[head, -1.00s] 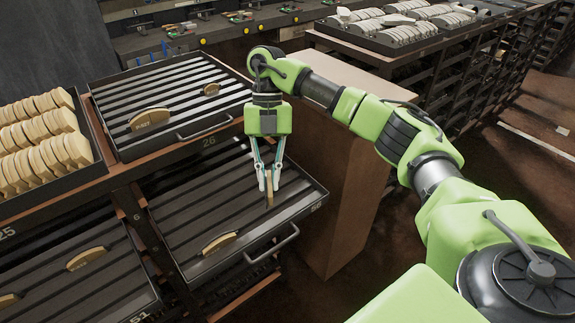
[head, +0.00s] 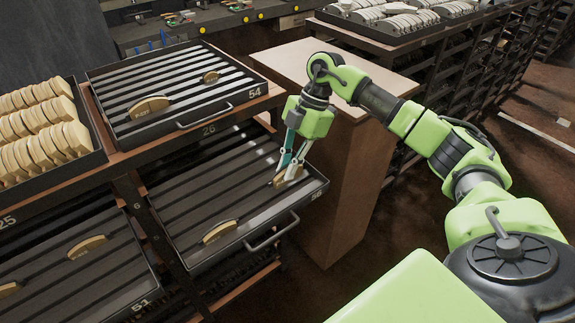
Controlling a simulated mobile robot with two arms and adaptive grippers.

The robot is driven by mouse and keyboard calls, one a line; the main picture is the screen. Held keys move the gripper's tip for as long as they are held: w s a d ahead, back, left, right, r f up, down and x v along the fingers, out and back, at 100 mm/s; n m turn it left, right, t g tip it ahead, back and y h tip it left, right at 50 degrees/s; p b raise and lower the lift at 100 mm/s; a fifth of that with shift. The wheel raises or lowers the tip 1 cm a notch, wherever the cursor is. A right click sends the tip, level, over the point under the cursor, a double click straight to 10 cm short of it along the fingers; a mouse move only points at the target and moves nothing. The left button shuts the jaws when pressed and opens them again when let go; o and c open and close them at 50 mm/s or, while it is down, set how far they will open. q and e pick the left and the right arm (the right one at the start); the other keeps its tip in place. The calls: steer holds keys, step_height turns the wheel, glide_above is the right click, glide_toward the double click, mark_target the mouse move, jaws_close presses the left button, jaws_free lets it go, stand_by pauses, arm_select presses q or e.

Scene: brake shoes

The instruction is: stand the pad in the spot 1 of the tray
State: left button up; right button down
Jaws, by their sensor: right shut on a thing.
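My right gripper (head: 287,174) is shut on a small tan pad (head: 278,182). It is low over the right end of the pulled-out dark slotted tray marked 56 (head: 185,190). The pad is mostly hidden by the fingers, and I cannot tell whether it touches the tray. The gripper leans, its fingertips pointing down and to the left. Another tan pad (head: 220,231) stands in a slot near the front of this tray. No spot numbers are readable in the tray. My left gripper is not in view.
Tray 54 (head: 135,81) above holds two pads, and tray 51 (head: 110,272) at lower left holds more. A box full of pads (head: 92,165) stands at the left. A wooden pedestal (head: 345,190) stands close right of the tray. The tray's front handle (head: 272,235) sticks out.

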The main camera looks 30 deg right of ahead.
step_height(320, 180, down, 3)
steer(key=shift+f+b, duration=0.1)
steer(key=shift+b, duration=1)
steer(key=shift+f, duration=1.3)
steer(key=c, duration=2)
jaws_free()
steer(key=v, duration=1.2)
steer(key=shift+a, duration=0.1)
